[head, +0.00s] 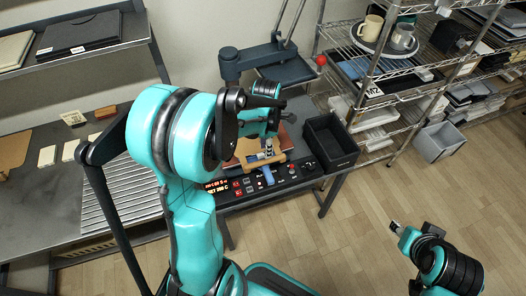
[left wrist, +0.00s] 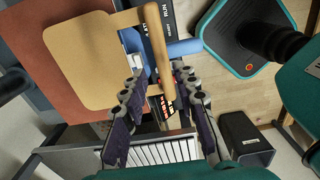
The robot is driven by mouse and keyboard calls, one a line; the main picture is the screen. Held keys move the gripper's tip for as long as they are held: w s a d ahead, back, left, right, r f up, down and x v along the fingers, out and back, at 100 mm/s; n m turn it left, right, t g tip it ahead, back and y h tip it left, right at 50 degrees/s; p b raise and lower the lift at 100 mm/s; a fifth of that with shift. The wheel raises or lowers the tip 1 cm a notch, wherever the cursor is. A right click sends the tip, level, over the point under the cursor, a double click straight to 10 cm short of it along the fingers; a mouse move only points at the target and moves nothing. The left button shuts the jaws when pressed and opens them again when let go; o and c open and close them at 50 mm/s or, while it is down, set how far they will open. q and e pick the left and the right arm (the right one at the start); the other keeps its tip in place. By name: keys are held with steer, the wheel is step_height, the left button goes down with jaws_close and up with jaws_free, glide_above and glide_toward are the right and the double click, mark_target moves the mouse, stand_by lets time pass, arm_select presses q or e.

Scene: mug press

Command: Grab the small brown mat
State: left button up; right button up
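A small light-brown mat (left wrist: 82,62) with rounded corners lies on a larger reddish-brown sheet (left wrist: 60,18) in the left wrist view. In the head view the mat (head: 262,147) is on the press bench, partly hidden by my left gripper. A wooden bar (left wrist: 157,48) runs beside the mat's edge. My left gripper (left wrist: 158,72) is open, fingers apart on either side of the bar in the picture; I cannot tell whether they touch it. The mat is left of its fingers in that view. My right gripper (head: 397,228) is far right, over the floor; its opening is unclear.
A control panel with lit displays (head: 262,183) and a blue handle (head: 267,174) are at the bench's front. A black bin (head: 330,145) stands right of the press. A wire rack (head: 385,65) holds mugs on a plate.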

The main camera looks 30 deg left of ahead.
mark_target(265, 160)
arm_select(q)
step_height(265, 160, down, 3)
steer(key=shift+f+b, duration=0.1)
steer(key=shift+b, duration=0.45)
steer(key=f+b, duration=0.1)
steer(key=f, duration=0.1)
steer(key=f+b, duration=0.1)
steer(key=f, duration=0.1)
steer(key=shift+s+f, duration=0.2)
steer(key=shift+f, duration=0.2)
steer(key=shift+r, duration=0.1)
jaws_close()
